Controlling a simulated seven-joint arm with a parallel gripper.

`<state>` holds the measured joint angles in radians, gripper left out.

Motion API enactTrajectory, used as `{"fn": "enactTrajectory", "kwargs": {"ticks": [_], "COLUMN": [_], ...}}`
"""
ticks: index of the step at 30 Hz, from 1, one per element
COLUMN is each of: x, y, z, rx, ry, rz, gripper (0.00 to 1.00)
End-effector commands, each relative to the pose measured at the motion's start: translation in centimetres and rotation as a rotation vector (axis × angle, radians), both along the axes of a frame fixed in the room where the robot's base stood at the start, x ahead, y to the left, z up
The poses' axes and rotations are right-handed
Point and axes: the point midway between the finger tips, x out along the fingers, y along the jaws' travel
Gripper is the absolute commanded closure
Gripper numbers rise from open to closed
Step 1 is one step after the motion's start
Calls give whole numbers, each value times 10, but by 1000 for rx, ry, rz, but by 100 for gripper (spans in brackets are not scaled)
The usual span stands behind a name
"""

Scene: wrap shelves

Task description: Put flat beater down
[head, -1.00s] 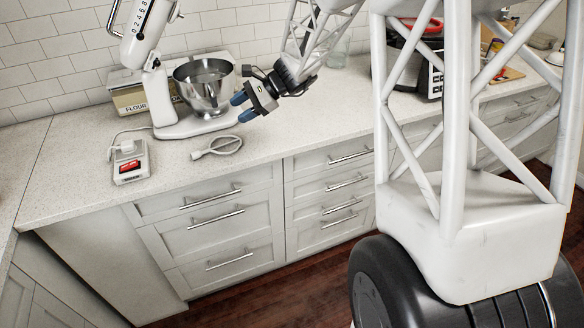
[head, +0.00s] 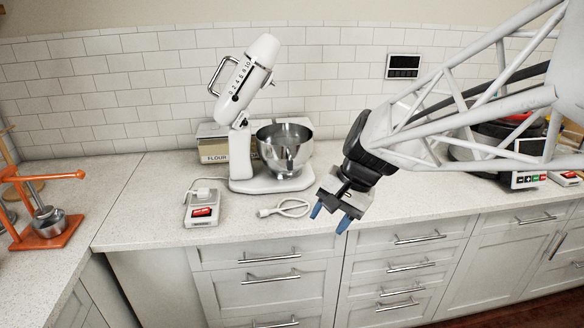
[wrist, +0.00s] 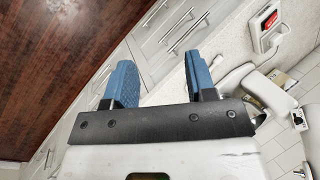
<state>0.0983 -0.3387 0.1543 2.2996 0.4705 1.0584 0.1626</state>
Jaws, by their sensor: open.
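The flat beater (head: 286,208), a pale, looped, flat piece, lies on the counter in front of the stand mixer (head: 240,150). The mixer's head is tilted up, and its steel bowl (head: 285,150) sits on the base. My gripper (head: 331,220) is open and empty, in front of the counter edge and to the right of the beater, apart from it. In the wrist view my two blue fingers (wrist: 160,82) are spread with nothing between them. Part of the beater seems to show at the right of that view, but I cannot tell for sure.
A switch box with a red button (head: 202,208) stands left of the beater, with a cord. A flour box (head: 213,145) is behind the mixer. An orange press (head: 45,215) stands far left. A dark appliance (head: 490,135) is at the right. Counter (head: 140,215) is clear at front left.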

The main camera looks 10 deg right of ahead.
Motion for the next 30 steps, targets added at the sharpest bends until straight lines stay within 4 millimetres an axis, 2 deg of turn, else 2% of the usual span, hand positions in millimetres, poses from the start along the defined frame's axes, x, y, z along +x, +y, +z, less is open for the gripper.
{"fn": "enactTrajectory", "kwargs": {"ticks": [1,6,15,21,30], "x": [-13,-52,-113,-138,-146], "y": [0,-6,-20,-28,-31], "z": [2,4,3,1,0], "rx": [-32,-147,-349,-440,-474], "ry": [-20,-87,-198,-247,-264], "rz": [30,136,316,397,427], "gripper": [49,49,49,49,49]}}
